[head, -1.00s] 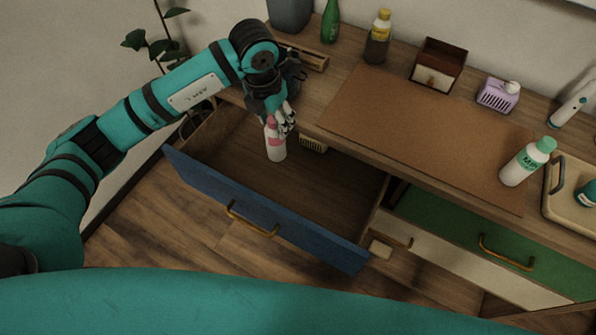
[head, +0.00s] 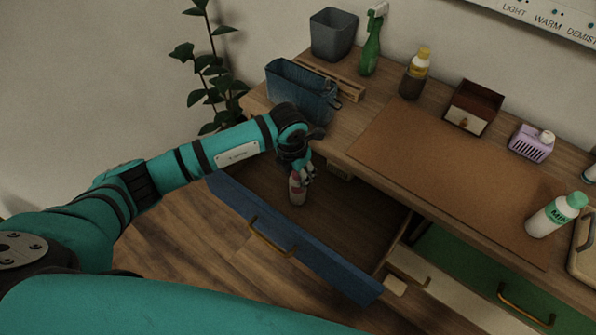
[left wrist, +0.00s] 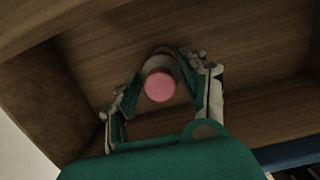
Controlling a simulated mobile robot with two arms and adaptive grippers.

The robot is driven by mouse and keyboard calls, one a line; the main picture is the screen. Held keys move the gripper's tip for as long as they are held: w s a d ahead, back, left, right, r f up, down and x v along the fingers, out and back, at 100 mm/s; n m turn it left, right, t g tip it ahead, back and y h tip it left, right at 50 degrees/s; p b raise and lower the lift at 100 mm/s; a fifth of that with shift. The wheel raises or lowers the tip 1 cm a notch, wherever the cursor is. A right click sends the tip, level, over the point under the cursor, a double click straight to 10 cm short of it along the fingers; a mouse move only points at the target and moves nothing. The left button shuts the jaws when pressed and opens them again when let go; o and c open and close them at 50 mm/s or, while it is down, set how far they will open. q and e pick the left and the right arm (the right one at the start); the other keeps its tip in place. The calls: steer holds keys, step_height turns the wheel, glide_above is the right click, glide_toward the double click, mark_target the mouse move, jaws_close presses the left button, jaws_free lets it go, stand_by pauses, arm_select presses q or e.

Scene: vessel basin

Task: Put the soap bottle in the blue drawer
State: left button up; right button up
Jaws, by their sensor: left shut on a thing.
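The soap bottle (head: 297,190), white with a pink cap, is upright in the open blue drawer (head: 318,265), near its left end. My left gripper (head: 302,174) comes from above and is shut on it. In the left wrist view the pink cap (left wrist: 159,86) sits between the two fingers of the left gripper (left wrist: 164,60), with the drawer's wooden floor (left wrist: 130,60) behind. I cannot tell whether the bottle's base touches that floor. My right gripper is not in view.
The counter above the drawer holds a brown mat (head: 440,190), a blue basket (head: 300,92), a grey bin (head: 333,35), a green spray bottle (head: 369,52) and a white bottle with green cap (head: 555,215). A green drawer (head: 480,268) is at the right. The blue drawer's right part is empty.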

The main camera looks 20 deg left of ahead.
arm_select(q)
steer(key=o, duration=1.3)
steer(key=shift+f, duration=0.15)
steer(key=r, duration=0.4)
steer(key=s+r, duration=0.1)
steer(key=r, duration=0.3)
steer(key=r+b, duration=0.1)
steer(key=r, duration=0.3)
steer(key=shift+s+a+r, duration=0.15)
steer(key=shift+s+a, duration=0.15)
steer(key=shift+s, duration=0.1)
